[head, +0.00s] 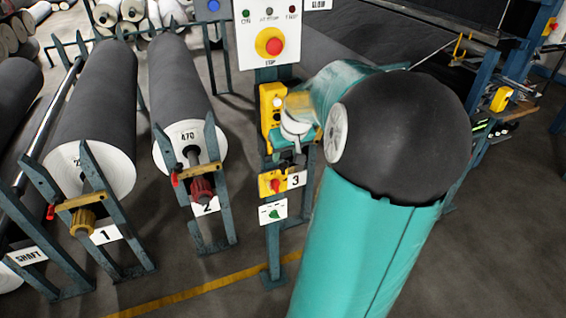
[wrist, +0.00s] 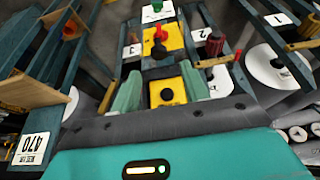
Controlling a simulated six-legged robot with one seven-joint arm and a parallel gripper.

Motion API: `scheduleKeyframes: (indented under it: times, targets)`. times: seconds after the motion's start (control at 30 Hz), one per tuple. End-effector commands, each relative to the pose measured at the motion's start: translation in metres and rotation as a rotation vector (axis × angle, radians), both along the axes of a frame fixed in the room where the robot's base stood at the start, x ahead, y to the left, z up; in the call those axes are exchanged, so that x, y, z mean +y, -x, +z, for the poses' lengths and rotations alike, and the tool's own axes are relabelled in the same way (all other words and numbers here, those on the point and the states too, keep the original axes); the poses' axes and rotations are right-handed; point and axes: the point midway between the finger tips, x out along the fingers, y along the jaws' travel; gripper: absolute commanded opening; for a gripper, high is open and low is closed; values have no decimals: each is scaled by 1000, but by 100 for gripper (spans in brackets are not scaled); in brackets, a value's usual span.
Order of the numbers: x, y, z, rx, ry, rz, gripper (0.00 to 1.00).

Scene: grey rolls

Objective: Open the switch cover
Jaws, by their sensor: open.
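A tall teal post carries yellow switch boxes. The upper yellow box (head: 267,106) is partly hidden behind my arm in the head view. Below it sits a smaller yellow box with a red knob (head: 271,184); it also shows in the wrist view (wrist: 175,38), which sees the post upside down. A yellow box with a black round button (wrist: 170,92) lies between my fingers in the wrist view. I cannot tell which part is the switch cover. My gripper (wrist: 160,79) is open, its teal fingers either side of that nearer box, with nothing seen held. Contact is unclear.
A white panel with a red stop button (head: 270,42) tops the post. A green-marked plate (head: 273,212) is low on it. Large grey rolls (head: 181,85) on teal racks stand at left. A yellow floor line (head: 190,292) crosses open floor in front.

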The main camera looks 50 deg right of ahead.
Motion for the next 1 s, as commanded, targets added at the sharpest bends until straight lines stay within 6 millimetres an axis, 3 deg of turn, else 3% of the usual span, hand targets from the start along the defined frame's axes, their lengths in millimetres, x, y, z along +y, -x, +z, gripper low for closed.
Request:
scheduleKeyframes:
  times: [0.33, 0.73, 0.97, 1.0]
  targets:
    - [-11, -19, -48, 0, -3, 2, 45]
    - [-13, -21, -57, 0, 0, -1, 45]
    - [-13, -21, -57, 0, 0, -1, 2]
    - [-13, -21, -57, 0, 0, -1, 0]
